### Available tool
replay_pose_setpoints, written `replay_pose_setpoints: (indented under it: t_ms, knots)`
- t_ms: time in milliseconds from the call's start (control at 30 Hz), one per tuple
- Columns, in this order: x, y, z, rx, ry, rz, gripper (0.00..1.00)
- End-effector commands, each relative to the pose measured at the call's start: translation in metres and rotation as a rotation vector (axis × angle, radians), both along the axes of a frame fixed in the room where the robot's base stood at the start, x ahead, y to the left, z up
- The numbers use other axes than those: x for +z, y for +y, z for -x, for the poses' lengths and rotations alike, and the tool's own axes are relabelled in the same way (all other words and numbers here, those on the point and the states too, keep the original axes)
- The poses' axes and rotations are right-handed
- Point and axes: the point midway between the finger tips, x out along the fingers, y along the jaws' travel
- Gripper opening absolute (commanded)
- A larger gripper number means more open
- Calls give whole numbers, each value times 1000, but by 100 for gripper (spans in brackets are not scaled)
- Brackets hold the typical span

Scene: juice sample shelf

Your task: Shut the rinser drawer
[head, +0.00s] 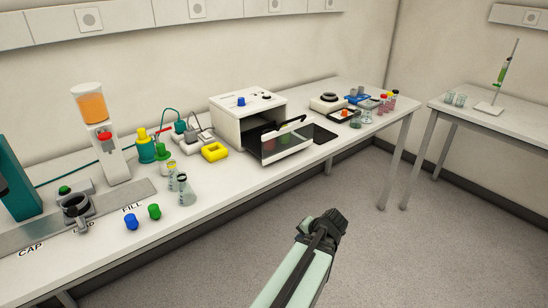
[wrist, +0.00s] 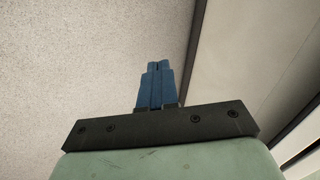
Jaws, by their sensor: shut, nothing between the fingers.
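The rinser (head: 240,105) is a white box with a blue knob on the bench, near the middle of the head view. Something green shows inside the drawer, too small to make out. My gripper (head: 334,218) is in front of the bench over the floor, well apart from the drawer. In the wrist view its blue fingers (wrist: 157,66) are together with nothing between them. The drawer is not in the wrist view.
A yellow block (head: 214,152), flasks and blue and green caps stand left of the rinser. A dark plate (head: 319,134) and a white scale-like device (head: 328,103) lie to its right. A second table (head: 490,118) stands far right. The floor in front is clear.

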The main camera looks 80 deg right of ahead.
Motion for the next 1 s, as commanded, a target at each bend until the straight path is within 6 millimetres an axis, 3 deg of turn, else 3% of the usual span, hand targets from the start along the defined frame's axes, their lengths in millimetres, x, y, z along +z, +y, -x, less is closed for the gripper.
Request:
replay_pose_setpoints:
  t_ms: [100,200,700,833,1000]
  knots:
    - [33,-12,17,-59,-74,77,0]
    - [62,-23,22,-91,-147,144,0]
    - [188,-62,-14,-141,-660,443,0]
    - [211,-65,-16,-151,-765,497,0]
    - [224,-66,-17,-155,-825,529,0]
